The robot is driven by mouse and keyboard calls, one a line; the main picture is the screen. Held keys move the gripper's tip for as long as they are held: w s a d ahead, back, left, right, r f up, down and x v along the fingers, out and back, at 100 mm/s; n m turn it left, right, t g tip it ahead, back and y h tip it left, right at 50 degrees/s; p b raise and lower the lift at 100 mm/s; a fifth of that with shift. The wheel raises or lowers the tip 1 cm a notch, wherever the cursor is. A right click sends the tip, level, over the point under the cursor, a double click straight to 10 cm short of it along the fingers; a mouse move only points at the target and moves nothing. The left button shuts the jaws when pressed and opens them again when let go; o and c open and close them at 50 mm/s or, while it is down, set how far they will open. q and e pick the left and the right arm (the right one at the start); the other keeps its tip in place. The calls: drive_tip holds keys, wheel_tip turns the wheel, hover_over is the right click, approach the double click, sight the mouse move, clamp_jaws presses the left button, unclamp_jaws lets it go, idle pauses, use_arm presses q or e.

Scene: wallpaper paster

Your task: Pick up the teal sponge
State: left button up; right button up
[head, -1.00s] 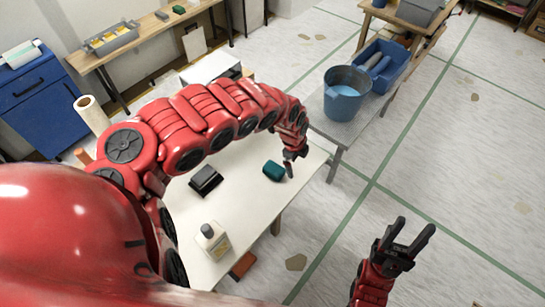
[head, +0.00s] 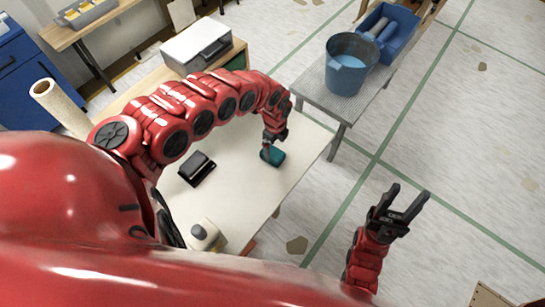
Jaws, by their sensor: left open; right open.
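The teal sponge (head: 274,157) lies on the white table (head: 238,205), towards its far right part. My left gripper (head: 268,150) is right over the sponge, pointing down, with its fingertips at the sponge's near left side. It is open; the arm and the small size hide whether the fingers touch the sponge. My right gripper (head: 408,205) is open and empty, off to the right above the floor, away from the table.
A black box-like object (head: 197,168) and a bottle (head: 205,235) stand on the same table. A blue bucket (head: 350,70) and a blue tray (head: 388,40) are on a grey bench at the back right. A paper roll (head: 58,105) stands at the left. Floor on the right is mostly clear.

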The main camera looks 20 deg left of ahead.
sight(273, 152)
use_arm(q)
drive_tip(key=shift+s+d, duration=0.1)
drive_tip(key=shift+s, duration=0.05)
drive_tip(key=shift+s+f, duration=0.1)
drive_tip(key=shift+f, duration=0.1)
drive_tip(key=f, duration=0.2)
drive_tip(key=f+p, duration=0.1)
drive_tip(key=shift+w+a+f, duration=0.2)
drive_tip(key=shift+w+a, duration=0.05)
drive_tip(key=shift+a, duration=0.15)
drive_tip(key=shift+f, duration=0.4)
drive_tip(key=shift+s+f, duration=0.1)
drive_tip(key=shift+f, duration=0.15)
drive_tip(key=shift+a, duration=0.1)
drive_tip(key=c, duration=1.3)
drive_tip(key=shift+r, duration=0.1)
drive_tip(key=shift+c, duration=0.2)
